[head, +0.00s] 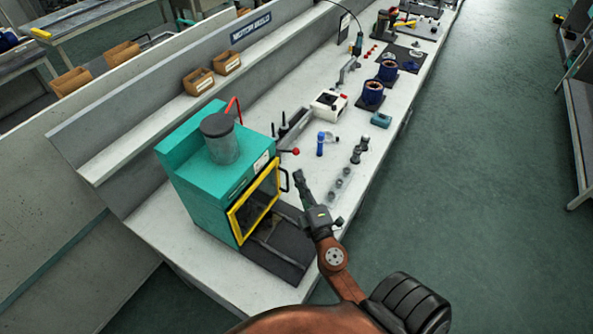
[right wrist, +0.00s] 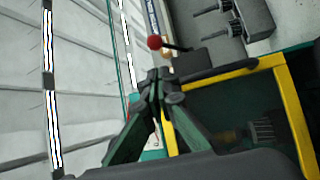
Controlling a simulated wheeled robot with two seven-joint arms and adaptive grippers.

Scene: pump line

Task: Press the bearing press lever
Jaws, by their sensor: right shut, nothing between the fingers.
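The teal press (head: 205,165) stands at the near end of the bench, with a grey cylinder on top and a yellow-framed front door. A lever with a red ball knob (head: 295,151) sticks out at its right side. In the right wrist view the red knob (right wrist: 155,43) shows on a dark rod, just beyond my fingertips. My right gripper (head: 299,176) is shut and empty, close to the door handle and a little nearer than the knob. Its closed fingertips (right wrist: 157,78) appear below the knob, apart from it in that view. My left gripper is not in view.
The yellow door frame (head: 243,218) and its dark handle (head: 284,180) are close beside my right gripper. A dark tray (head: 278,255) lies before the door. Small metal parts (head: 347,171) and a blue-topped tool (head: 321,144) stand to the right. The green floor is clear.

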